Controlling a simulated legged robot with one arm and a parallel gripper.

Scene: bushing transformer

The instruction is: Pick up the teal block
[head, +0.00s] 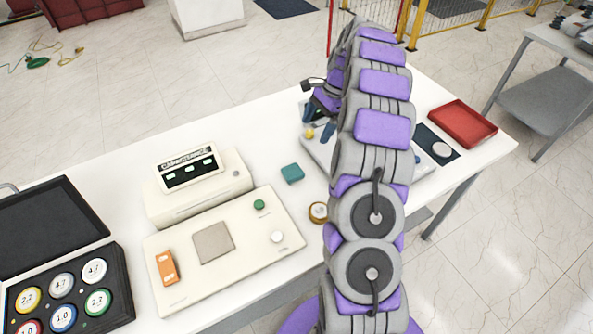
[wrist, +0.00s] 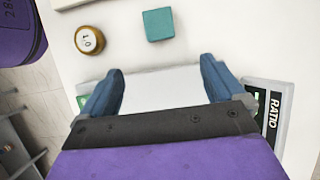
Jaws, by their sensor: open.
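The teal block (head: 292,173) lies on the white table, right of the capacitance meter in the head view. In the wrist view the teal block (wrist: 158,25) is near the top middle, beyond my fingertips and apart from them. My gripper (wrist: 160,82) is open, its two blue fingers spread with nothing between them. In the head view my gripper (head: 318,122) is partly hidden by my arm, above the device at the table's right part.
The capacitance meter (head: 190,170), a panel with an orange switch (head: 166,268), a case of discs (head: 70,285) and a red tray (head: 462,124) stand on the table. A device marked RATIO (wrist: 268,115) is near my right finger.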

